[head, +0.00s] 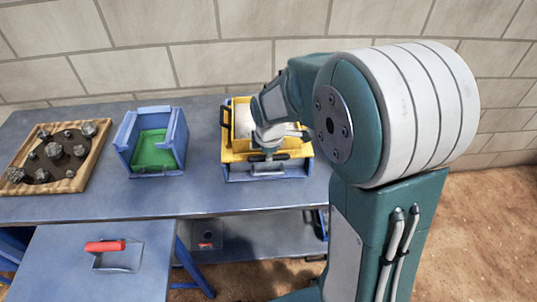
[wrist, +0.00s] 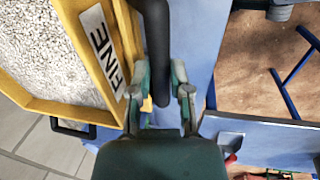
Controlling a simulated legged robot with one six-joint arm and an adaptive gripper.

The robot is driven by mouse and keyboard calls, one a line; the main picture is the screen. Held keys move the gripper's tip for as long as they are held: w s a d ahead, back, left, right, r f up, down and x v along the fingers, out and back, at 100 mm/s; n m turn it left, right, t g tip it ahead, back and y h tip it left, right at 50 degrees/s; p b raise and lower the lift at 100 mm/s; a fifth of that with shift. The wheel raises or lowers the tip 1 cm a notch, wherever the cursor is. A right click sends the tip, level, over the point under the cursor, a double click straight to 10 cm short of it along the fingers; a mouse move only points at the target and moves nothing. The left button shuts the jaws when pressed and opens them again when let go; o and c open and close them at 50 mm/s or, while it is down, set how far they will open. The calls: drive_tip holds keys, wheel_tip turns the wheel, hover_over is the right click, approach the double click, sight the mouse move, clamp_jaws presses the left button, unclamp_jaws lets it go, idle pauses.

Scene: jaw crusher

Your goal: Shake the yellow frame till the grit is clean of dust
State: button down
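The yellow frame (head: 231,152) sits on a blue box on the bench, partly hidden behind my arm. In the wrist view the yellow frame (wrist: 72,28) fills the left side, with a white label reading FINE and pale grey grit (wrist: 40,50) inside. Its dark handle (wrist: 157,30) runs between my fingers. My gripper (wrist: 164,75) is shut on this handle, one finger on each side; the same gripper shows from behind in the head view (head: 268,140). I cannot tell how much dust is in the grit.
A blue bin (head: 178,140) with a green inside stands left of the frame. A wooden tray (head: 88,165) with dark stones lies further left. A red-handled tool (head: 105,246) lies on the lower front surface. Bench space between bin and frame is clear; a brick wall stands behind.

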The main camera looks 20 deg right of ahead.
drive_tip(key=shift+w+d+f, duration=0.1)
drive_tip(key=shift+w+d, duration=0.05)
drive_tip(key=shift+w, duration=0.5)
drive_tip(key=shift+w+d, duration=0.1)
drive_tip(key=shift+w, duration=0.5)
drive_tip(key=c, duration=0.6)
unclamp_jaws()
drive_tip(key=r, duration=0.4)
drive_tip(key=s+r, duration=0.1)
drive_tip(key=r, duration=0.2)
drive_tip(key=s+r, duration=0.1)
drive_tip(key=r, duration=0.3)
drive_tip(key=shift+a+r, duration=0.3)
drive_tip(key=shift+r, duration=0.05)
drive_tip(key=shift+s, duration=0.15)
